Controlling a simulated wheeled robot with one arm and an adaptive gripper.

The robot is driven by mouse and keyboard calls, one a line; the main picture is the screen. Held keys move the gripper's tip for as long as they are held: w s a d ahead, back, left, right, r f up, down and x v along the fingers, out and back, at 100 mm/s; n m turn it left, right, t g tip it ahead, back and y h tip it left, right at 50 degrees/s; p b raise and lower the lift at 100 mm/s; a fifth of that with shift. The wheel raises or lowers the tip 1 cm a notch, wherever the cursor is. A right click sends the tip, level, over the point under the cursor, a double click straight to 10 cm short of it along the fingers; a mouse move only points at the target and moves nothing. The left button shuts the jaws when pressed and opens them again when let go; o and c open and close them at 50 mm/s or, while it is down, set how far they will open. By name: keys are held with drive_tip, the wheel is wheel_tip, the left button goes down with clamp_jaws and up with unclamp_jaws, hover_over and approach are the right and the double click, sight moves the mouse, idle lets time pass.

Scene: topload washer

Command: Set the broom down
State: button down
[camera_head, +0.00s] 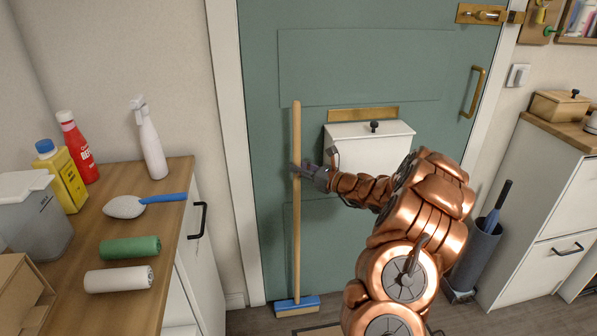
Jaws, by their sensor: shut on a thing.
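The broom has a long wooden handle (297,225) and a blue head with pale bristles (297,307). It stands nearly upright in front of the green door, with its head down at the floor. Whether the bristles press on the floor is hard to tell. My gripper (299,170) is shut on the broom handle, a little below its upper part. My copper-coloured arm reaches in from the right. The far side of the grip is too small to make out.
A wooden-topped counter (176,228) at left holds bottles, a brush and rolls. The green door (262,130) is behind the broom, beside a white lidded box (345,132). A white cabinet (540,185) and a dark bin with a brush (478,250) stand right. Floor shows left of the broom head.

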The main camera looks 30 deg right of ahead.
drive_tip(key=shift+f, duration=0.45)
drive_tip(key=c, duration=1)
unclamp_jaws()
drive_tip(key=shift+f, duration=0.1)
